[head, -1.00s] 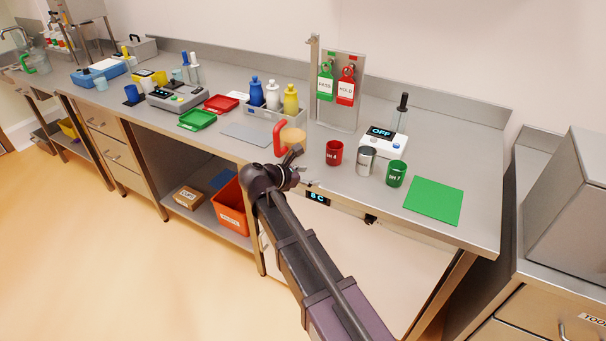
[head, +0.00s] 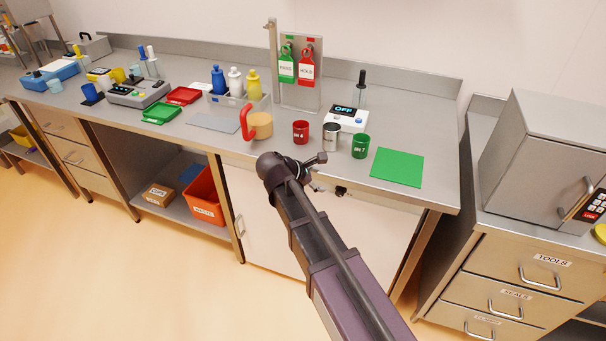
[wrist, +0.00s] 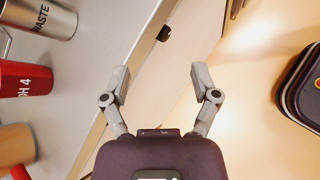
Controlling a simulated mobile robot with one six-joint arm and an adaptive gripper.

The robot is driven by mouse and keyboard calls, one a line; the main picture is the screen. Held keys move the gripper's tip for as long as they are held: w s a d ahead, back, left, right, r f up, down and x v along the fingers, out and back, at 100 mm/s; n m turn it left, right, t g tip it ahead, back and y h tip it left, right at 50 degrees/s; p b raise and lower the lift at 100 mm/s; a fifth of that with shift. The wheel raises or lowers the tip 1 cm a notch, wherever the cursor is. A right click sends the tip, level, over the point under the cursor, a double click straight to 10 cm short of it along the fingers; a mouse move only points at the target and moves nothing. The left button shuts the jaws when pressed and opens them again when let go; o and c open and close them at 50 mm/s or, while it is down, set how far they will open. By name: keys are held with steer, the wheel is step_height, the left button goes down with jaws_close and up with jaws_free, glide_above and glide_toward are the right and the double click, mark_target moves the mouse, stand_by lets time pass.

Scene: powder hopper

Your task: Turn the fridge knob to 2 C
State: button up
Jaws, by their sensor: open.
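The fridge (head: 350,225) is the pale front under the bench. Its small dark knob (head: 341,190) sits on the strip below the bench edge, just right of my gripper. What looks like the same knob shows in the wrist view (wrist: 163,33), ahead of and between my fingertips, not touched. My gripper (wrist: 160,75) is open, its two grey fingers apart with nothing between them. In the head view my wrist and arm hide most of the gripper and the fridge display. The knob's setting is too small to read.
A red cup (head: 300,132), a steel cup (head: 331,140) and a green cup (head: 359,146) stand close to the bench edge above the fridge. A red-handled jug (head: 260,126) is left of them. A green mat (head: 397,167) lies right. The floor in front is clear.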

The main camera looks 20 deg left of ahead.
steer(key=s+d+f+m+g+y, duration=0.2)
steer(key=d+m, duration=0.5)
steer(key=d, duration=0.4)
steer(key=s+d+f+m+g+y, duration=0.2)
steer(key=s+d+m, duration=0.3)
steer(key=d+m, duration=0.3)
steer(key=s+d+f+m+g+y, duration=0.2)
steer(key=d+m, duration=0.5)
steer(key=d, duration=0.6)
steer(key=shift+s+d+f+m+g+y, duration=0.3)
steer(key=shift+s+f+m+g, duration=0.1)
steer(key=shift+s+g, duration=0.5)
steer(key=shift+s, duration=0.1)
steer(key=c, duration=0.3)
